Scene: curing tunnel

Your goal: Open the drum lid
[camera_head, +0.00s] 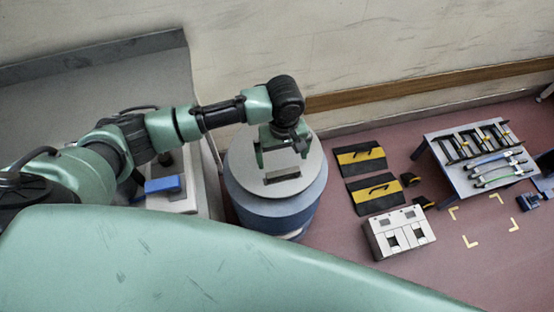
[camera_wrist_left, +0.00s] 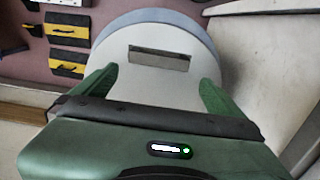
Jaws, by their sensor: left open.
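The drum (camera_head: 270,213) is a blue cylinder standing on the floor by the wall. Its light grey round lid (camera_head: 306,175) lies flat on top, with a dark rectangular slot (camera_head: 282,175) near its middle. In the left wrist view the lid (camera_wrist_left: 150,85) fills the centre, and the slot shows as a recess (camera_wrist_left: 160,58). My left gripper (camera_head: 281,160) hangs above the lid with its two green fingers spread. In the left wrist view the open fingers (camera_wrist_left: 159,95) stand either side of the lid's middle, with nothing between them. My right gripper is not in view.
Black and yellow cases (camera_head: 362,159) lie on the floor right of the drum, beside a white box (camera_head: 400,233). A table with tools (camera_head: 480,158) stands farther right. A grey bench with a blue block (camera_head: 163,184) is left of the drum. The wall is close behind.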

